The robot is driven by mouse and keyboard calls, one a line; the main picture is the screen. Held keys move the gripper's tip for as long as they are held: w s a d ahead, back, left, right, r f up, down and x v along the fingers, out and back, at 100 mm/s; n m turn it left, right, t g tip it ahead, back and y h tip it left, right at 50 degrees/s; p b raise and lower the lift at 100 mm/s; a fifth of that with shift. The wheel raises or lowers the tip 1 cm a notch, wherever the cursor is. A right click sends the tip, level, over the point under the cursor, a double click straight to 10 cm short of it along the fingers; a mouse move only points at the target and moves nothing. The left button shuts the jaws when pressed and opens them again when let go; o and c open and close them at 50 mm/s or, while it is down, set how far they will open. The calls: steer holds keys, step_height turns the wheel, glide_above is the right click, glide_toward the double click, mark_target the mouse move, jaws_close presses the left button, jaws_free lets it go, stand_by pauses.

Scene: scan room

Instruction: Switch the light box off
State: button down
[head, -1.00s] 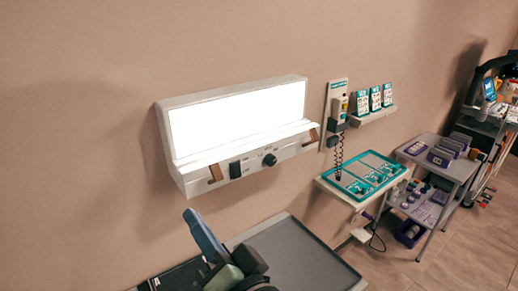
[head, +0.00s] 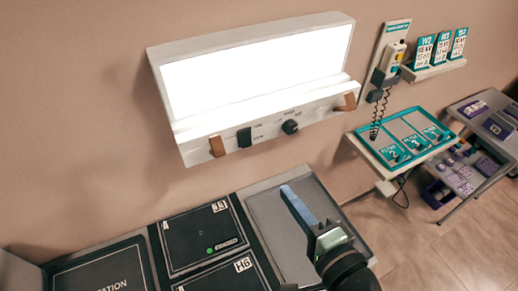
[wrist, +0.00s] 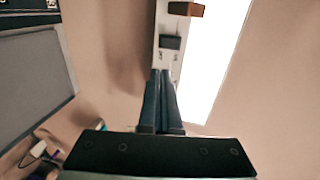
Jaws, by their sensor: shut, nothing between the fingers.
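The light box (head: 255,75) is mounted on the wall and its panel glows bright white. It also shows in the wrist view (wrist: 212,65). On its lower front strip are a black rocker switch (head: 244,138) and, to its right, a round black knob (head: 290,127). The switch also appears as a dark block in the wrist view (wrist: 170,42), just beyond my fingertips. My gripper (head: 288,192) is shut and empty, below the strip in the head view, apart from the switch. In the wrist view its fingers (wrist: 161,74) point at the strip and cover part of it.
Brown clips (head: 217,146) sit at the strip's ends. Below is a grey counter (head: 262,215) with black labelled cases (head: 203,238). To the right are a wall-mounted handset (head: 395,55) with coiled cord and a shelf with a teal tray (head: 405,138).

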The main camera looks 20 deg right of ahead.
mark_target(250, 144)
steer(key=w+f+p, duration=0.2)
steer(key=w+p, duration=0.2)
steer(key=w, duration=1)
steer(key=shift+a+f, duration=0.2)
steer(key=shift+f, duration=0.15)
steer(key=shift+f, duration=0.1)
steer(key=shift+w+t+b, duration=0.25)
steer(key=shift+t+b, duration=0.05)
steer(key=shift+b, duration=0.8)
